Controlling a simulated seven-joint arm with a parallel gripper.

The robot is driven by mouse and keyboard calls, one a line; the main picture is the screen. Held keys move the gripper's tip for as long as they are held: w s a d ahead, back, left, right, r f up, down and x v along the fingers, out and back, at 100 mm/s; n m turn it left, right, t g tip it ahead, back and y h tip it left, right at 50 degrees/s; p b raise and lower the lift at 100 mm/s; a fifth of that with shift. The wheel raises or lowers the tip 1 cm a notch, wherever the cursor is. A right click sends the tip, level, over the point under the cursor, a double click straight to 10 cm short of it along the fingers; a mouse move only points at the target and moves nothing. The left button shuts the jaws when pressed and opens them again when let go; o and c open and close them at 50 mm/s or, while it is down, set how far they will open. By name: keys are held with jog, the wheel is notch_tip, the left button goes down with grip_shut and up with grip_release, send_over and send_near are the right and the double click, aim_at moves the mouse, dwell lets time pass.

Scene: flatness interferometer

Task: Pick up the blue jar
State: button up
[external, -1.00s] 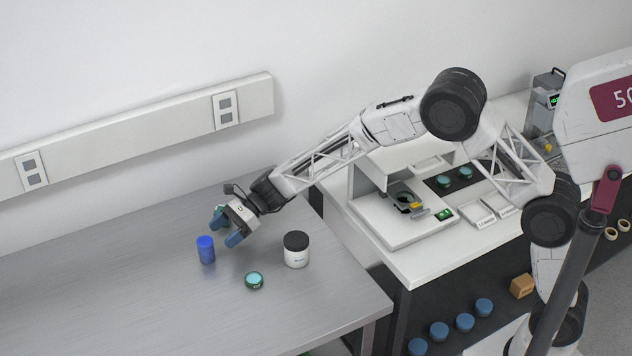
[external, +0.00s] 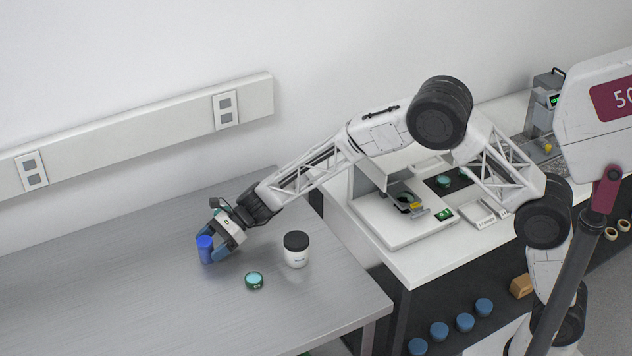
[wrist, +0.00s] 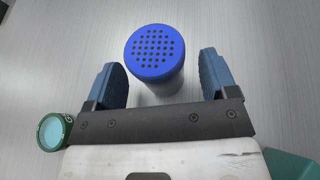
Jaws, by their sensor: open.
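The blue jar (external: 205,249) stands upright on the metal table, with a blue perforated lid seen from above in the wrist view (wrist: 155,52). My gripper (external: 217,245) is low over the table right at the jar. In the wrist view my gripper (wrist: 165,80) is open, with one blue finger on each side of the jar's near part. The jar is just ahead of and partly between the fingertips, with gaps on both sides. In the external view the near finger partly covers the jar's lower right side.
A white jar with a black lid (external: 296,250) and a small green-rimmed round piece (external: 254,281) stand to the right of my gripper. The green-rimmed piece also shows at the wrist view's left edge (wrist: 53,132). The table's left part (external: 90,285) is clear.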

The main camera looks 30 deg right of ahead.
aim_at(205, 240)
jog(key=shift+x, duration=0.8)
jog(key=c, duration=1)
jog(key=shift+r, duration=0.1)
jog(key=shift+r, duration=4.95)
